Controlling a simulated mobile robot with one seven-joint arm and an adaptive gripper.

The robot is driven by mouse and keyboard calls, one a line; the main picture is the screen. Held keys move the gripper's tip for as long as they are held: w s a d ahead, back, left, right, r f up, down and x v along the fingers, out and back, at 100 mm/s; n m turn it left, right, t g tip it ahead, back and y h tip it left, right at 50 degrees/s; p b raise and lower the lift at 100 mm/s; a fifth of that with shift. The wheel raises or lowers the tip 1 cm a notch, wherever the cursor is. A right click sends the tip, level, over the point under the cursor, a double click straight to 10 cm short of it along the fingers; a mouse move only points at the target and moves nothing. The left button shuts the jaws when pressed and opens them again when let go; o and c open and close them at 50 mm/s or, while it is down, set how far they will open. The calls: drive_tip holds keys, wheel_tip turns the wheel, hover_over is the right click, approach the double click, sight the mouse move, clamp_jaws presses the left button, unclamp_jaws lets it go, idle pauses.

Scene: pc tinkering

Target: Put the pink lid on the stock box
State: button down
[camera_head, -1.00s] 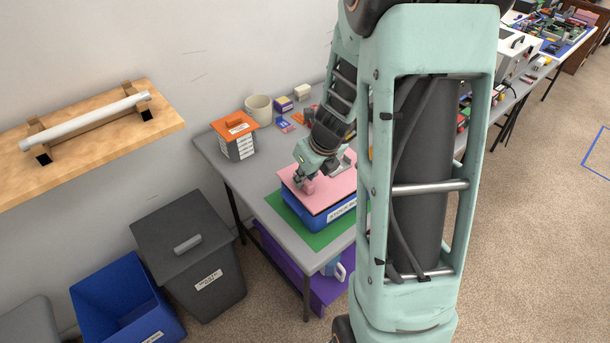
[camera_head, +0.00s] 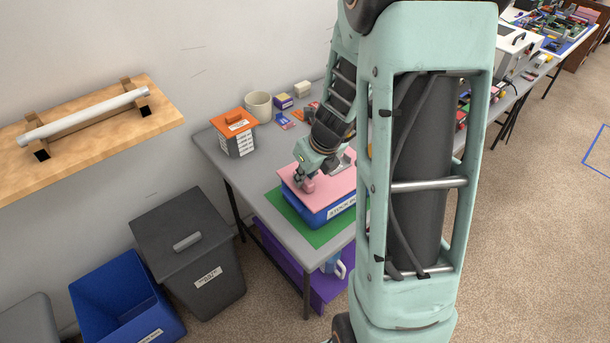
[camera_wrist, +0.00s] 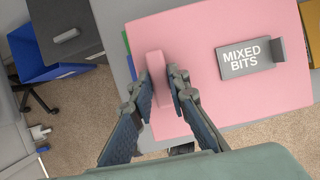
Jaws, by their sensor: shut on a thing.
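The pink lid (camera_head: 325,187) lies over the top of the blue stock box (camera_head: 322,218), which bears a white label on its front. In the wrist view the pink lid (camera_wrist: 215,100) fills much of the picture and hides most of the box. My gripper (camera_head: 305,184) is over the lid's left part. In the wrist view my gripper (camera_wrist: 162,86) is shut on the lid's raised pink handle (camera_wrist: 156,64). I cannot tell whether the lid is fully seated. A grey piece labelled MIXED BITS (camera_wrist: 260,56) shows over the lid.
The box stands on a green mat (camera_head: 313,237) on the grey table (camera_head: 217,160). An orange-lidded box (camera_head: 237,140), a cream pot (camera_head: 258,106) and small boxes stand behind. A dark bin (camera_head: 190,240) and a blue bin (camera_head: 125,300) stand on the floor at left.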

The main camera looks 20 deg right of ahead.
drive_tip(key=shift+f+b, duration=0.65)
drive_tip(key=shift+f, duration=0.15)
drive_tip(key=c, duration=2.2)
unclamp_jaws()
drive_tip(key=o, duration=0.6)
drive_tip(key=shift+r, duration=0.1)
drive_tip(key=shift+p+v, duration=3.35)
drive_tip(key=shift+v, duration=0.65)
